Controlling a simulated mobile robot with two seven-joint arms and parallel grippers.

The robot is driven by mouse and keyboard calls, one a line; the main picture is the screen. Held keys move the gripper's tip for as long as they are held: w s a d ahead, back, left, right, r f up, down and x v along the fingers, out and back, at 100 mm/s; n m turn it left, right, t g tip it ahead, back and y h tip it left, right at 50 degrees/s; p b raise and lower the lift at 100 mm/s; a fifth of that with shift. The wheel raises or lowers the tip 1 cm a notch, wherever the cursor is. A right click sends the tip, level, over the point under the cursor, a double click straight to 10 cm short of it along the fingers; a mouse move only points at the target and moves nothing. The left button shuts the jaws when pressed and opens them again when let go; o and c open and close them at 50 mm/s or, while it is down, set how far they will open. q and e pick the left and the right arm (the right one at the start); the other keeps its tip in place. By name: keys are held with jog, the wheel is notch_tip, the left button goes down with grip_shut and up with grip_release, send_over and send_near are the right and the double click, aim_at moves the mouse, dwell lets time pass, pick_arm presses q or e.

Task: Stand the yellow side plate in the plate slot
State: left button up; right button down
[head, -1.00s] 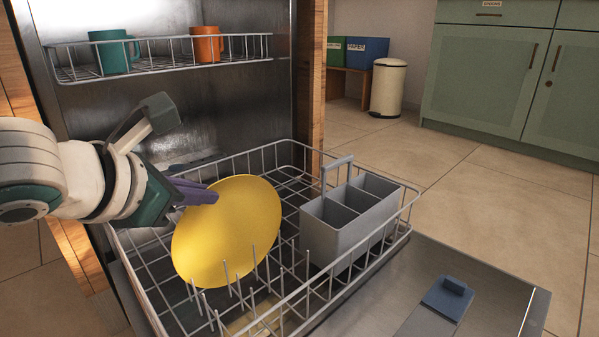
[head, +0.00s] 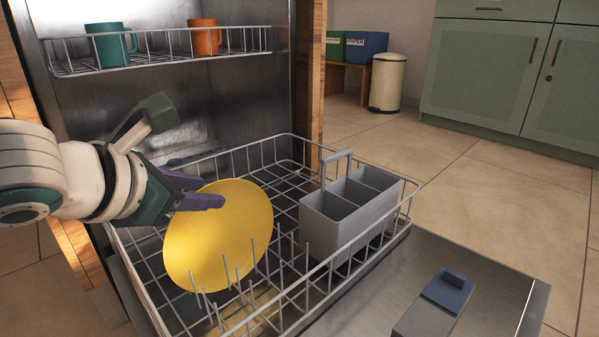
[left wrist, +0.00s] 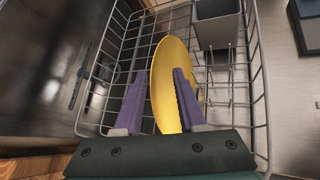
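The yellow side plate (head: 218,240) stands on edge, leaning a little, at the front left of the lower dish rack (head: 395,240). Its lower edge is among the upright wire tines (head: 240,290) that form the plate slot; its exact seat is hard to see. My left gripper (head: 197,192) is at the plate's upper left edge, with its purple fingers spread. In the left wrist view the plate (left wrist: 168,75) lies between the fingers (left wrist: 157,85), with a clear gap to the left finger. My right gripper is not in view.
A grey cutlery basket (head: 350,215) stands in the rack right of the plate. The upper rack (head: 160,60) holds a teal mug (head: 108,46) and an orange mug (head: 204,40). The open door (head: 480,275) carries a grey and blue fitting (head: 436,304).

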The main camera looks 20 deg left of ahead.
pick_arm(q)
jog(key=shift+f, duration=0.1)
jog(key=p+v, duration=0.7)
jog(key=v, duration=0.3)
dwell(0.6)
